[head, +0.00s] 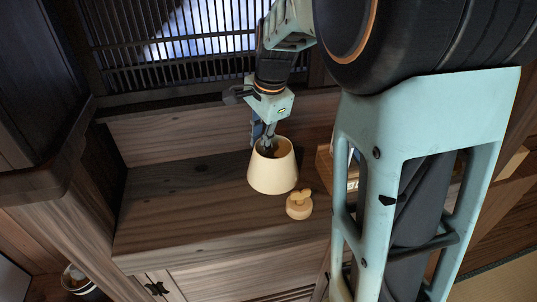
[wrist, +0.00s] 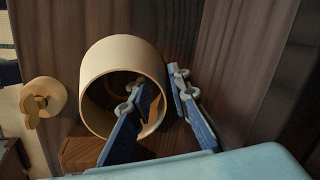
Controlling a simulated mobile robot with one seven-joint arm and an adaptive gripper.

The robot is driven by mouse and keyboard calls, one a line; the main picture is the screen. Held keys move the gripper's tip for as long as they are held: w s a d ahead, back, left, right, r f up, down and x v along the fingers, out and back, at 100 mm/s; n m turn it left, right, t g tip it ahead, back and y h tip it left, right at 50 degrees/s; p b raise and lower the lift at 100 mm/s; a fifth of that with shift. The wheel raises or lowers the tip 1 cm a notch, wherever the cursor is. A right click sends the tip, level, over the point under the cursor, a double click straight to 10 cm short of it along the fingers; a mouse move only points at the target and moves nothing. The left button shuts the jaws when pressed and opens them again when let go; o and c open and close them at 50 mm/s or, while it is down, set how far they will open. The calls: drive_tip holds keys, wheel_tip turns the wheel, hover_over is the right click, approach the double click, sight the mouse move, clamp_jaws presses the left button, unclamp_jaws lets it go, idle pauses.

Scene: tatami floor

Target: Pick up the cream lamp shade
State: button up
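The cream lamp shade (head: 272,172) stands upright on the wooden shelf in the head view, its narrower open end up. In the wrist view the shade (wrist: 112,58) shows its round opening facing the camera. My gripper (head: 264,141) is at the back of the shade's top rim. In the wrist view my gripper (wrist: 157,88) has one blue finger reaching into the opening and the other outside the wall, so the rim lies between them. The fingers are apart, with a visible gap. I cannot tell whether either finger touches the wall.
A small pale wooden piece with a knob-like top (head: 299,205) stands just right of the shade; it also shows in the wrist view (wrist: 43,103). A wooden box edge (head: 324,166) is further right. The shelf (head: 185,205) is clear on the left. A slatted window is behind.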

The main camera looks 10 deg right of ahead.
clamp_jaws()
drive_tip(key=shift+r, duration=0.2)
